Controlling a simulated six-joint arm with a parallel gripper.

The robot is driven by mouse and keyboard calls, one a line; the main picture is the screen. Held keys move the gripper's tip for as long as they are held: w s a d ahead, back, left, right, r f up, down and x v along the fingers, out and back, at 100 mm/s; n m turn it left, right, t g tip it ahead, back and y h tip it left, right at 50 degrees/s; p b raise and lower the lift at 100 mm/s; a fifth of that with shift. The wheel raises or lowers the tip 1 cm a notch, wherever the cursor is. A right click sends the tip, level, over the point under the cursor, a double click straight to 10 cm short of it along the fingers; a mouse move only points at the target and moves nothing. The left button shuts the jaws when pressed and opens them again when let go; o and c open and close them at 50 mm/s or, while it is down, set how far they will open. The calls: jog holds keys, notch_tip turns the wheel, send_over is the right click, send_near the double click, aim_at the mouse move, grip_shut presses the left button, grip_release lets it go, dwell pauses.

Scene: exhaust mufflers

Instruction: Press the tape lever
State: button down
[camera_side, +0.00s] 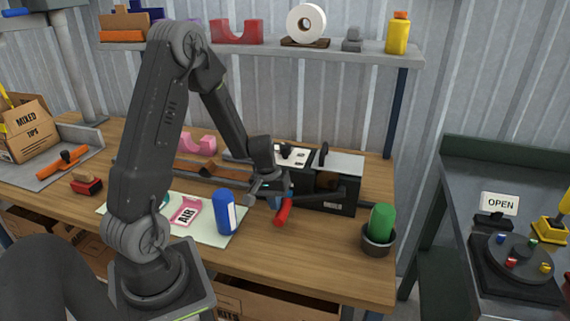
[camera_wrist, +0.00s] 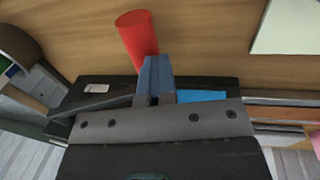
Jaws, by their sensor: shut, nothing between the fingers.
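The black tape machine (camera_side: 336,192) stands at the back of the wooden bench, with a pale top plate. A red cylindrical handle (camera_side: 283,211), which looks like the lever's grip, sticks out low at its front left. In the wrist view the red handle (camera_wrist: 138,38) lies just beyond the fingertips. My gripper (camera_side: 284,194) is at the machine's front left, right by the handle. In the wrist view my gripper (camera_wrist: 156,76) is shut and empty. I cannot tell whether the fingertips touch the handle. The lever's join to the machine is hidden.
A blue bottle (camera_side: 226,212) stands on a pale mat (camera_side: 119,205) to the left, near a pink AIR packet (camera_side: 186,212). A green item stands in a dark cup (camera_side: 378,240) to the right. Bare bench lies in front of the handle. A shelf (camera_side: 270,54) runs above.

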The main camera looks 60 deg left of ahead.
jog(key=s+a+r, duration=0.2)
jog(key=r, duration=0.4)
jog(key=s+a+r, duration=0.3)
jog(key=r, duration=0.2)
jog(key=shift+s+a+r, duration=0.15)
jog(key=shift+s+r, duration=0.05)
jog(key=shift+r, duration=0.2)
jog(key=s+d+r+m+t, duration=0.1)
jog(key=s+d+r+m, duration=0.1)
jog(key=d, duration=0.6)
jog(key=s+d+r+m+t+y, duration=0.1)
jog(key=s+d+r+m, duration=0.2)
jog(key=d+r, duration=0.3)
jog(key=s+d+r+m+t, duration=0.2)
jog(key=d+r+m, duration=0.2)
jog(key=d, duration=0.5)
jog(key=shift+s+d+r, duration=0.15)
jog(key=shift+s+d, duration=0.15)
jog(key=shift+d, duration=0.1)
dwell(0.5)
